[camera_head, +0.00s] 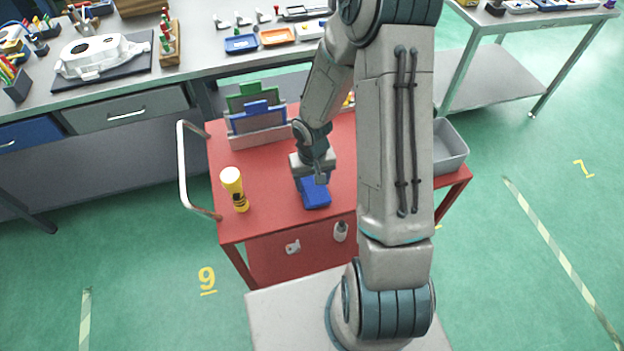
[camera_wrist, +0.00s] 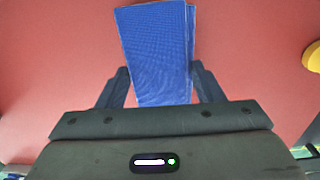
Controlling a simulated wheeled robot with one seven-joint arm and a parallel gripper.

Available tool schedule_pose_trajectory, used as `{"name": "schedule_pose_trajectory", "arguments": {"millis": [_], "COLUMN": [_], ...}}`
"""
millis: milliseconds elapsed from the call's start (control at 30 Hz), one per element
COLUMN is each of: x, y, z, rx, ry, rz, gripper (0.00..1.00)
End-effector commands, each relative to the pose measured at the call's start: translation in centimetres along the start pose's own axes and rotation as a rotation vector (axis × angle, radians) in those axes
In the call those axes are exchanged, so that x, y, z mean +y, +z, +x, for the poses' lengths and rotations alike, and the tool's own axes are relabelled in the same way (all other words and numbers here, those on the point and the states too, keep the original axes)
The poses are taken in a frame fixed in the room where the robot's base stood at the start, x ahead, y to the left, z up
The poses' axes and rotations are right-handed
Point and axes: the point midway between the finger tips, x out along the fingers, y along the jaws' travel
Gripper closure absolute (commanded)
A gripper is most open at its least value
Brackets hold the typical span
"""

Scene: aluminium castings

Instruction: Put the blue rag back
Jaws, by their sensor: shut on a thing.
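The blue rag (camera_head: 315,194) is a folded blue cloth at the red cart's top, near its front edge. In the wrist view the rag (camera_wrist: 157,50) reaches out from between my gripper's fingers over the red surface. My gripper (camera_head: 311,177) points down at the rag in the head view. In the wrist view my gripper (camera_wrist: 160,88) has a dark finger on each side of the rag and is shut on it. The near end of the rag is hidden by the gripper body. I cannot tell whether the rag touches the cart top.
The red cart (camera_head: 270,180) carries a yellow bottle (camera_head: 234,188) at left, a rack with green and blue panels (camera_head: 257,115) at the back, and a grey bin (camera_head: 450,147) at right. My arm hides part of the cart. A workbench (camera_head: 200,62) stands behind.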

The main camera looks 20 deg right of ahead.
Motion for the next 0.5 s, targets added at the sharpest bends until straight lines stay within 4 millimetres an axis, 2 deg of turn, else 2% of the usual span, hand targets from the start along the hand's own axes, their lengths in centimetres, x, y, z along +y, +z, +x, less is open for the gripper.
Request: {"name": "schedule_pose_trajectory", "arguments": {"millis": [267, 300, 333, 500], "x": [-0.02, -0.02, -0.01, 0.00], "y": [-0.01, 0.00, 0.00, 0.00], "z": [0.40, 0.40, 0.40, 0.39], "rx": [0.001, 0.001, 0.001, 0.001], "ry": [0.000, 0.000, 0.000, 0.000], "rz": [0.000, 0.000, 0.000, 0.000], "gripper": [0.68, 0.28, 0.20, 0.17]}}
